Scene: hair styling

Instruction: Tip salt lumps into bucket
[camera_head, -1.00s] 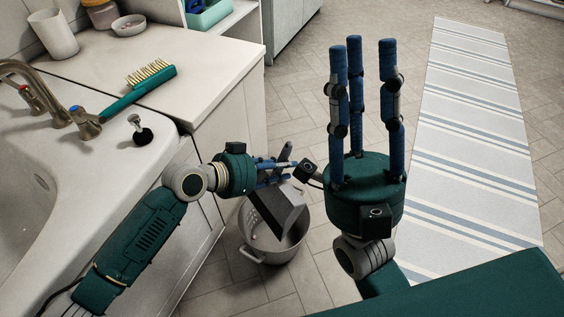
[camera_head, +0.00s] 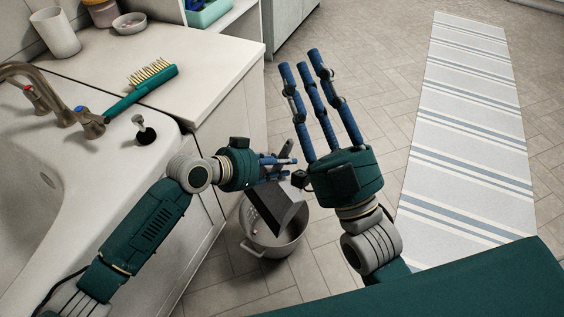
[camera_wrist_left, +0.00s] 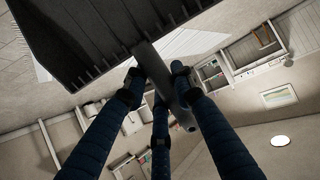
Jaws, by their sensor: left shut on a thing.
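My left gripper (camera_head: 284,167) is shut on the handle of a dark grey dustpan (camera_head: 277,206). In the left wrist view, three blue fingers close around the dustpan's grey handle (camera_wrist_left: 165,78), and its ribbed dark pan (camera_wrist_left: 100,35) fills the top. The grey bucket (camera_head: 288,245) stands on the floor beside the cabinet. The dustpan is tilted steeply over the bucket's opening and hides part of its inside.
A green brush (camera_head: 140,92) lies on the white counter (camera_head: 205,75) near the sink (camera_head: 35,195). A black-topped stopper (camera_head: 145,133) stands at the sink's edge. A cup (camera_head: 55,32) and bowl (camera_head: 129,24) are at the back. A striped rug (camera_head: 465,130) lies on the right.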

